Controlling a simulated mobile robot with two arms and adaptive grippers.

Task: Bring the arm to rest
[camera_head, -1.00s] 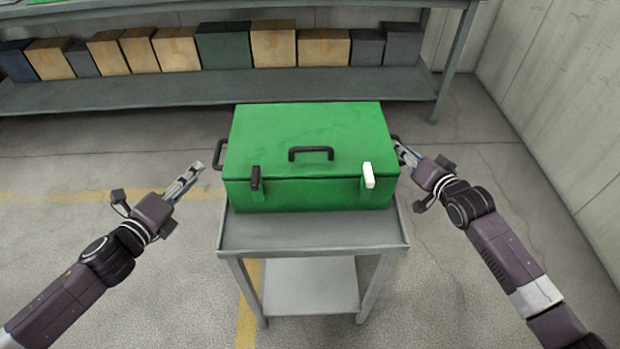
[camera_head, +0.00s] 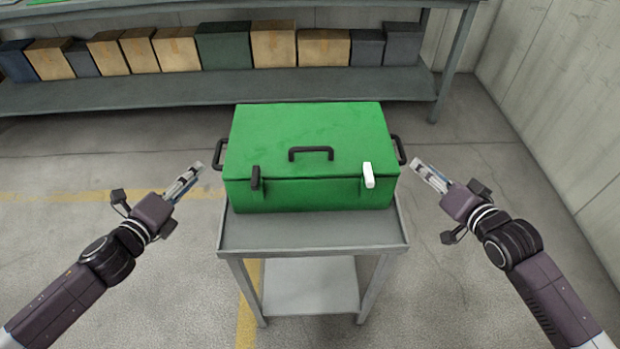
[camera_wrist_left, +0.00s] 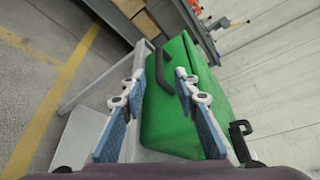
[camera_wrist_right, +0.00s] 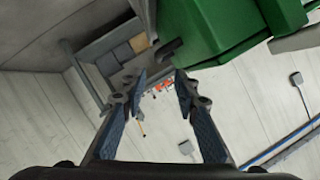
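A green case (camera_head: 307,140) with a black top handle sits shut on a grey cart (camera_head: 312,233). Its front has a black latch (camera_head: 255,178) at the left and a white latch (camera_head: 368,175) at the right. My left gripper (camera_head: 199,167) is beside the case's left side handle (camera_head: 219,153); in the left wrist view its fingers (camera_wrist_left: 160,82) are apart with nothing between them. My right gripper (camera_head: 415,164) is just right of the right side handle (camera_head: 399,150), clear of it; in the right wrist view its fingers (camera_wrist_right: 158,82) are apart and empty.
A long grey shelf (camera_head: 230,90) with several cardboard and dark boxes runs along the back. A concrete wall (camera_head: 560,110) stands at the right. The floor on both sides of the cart is free, with yellow lines at the left.

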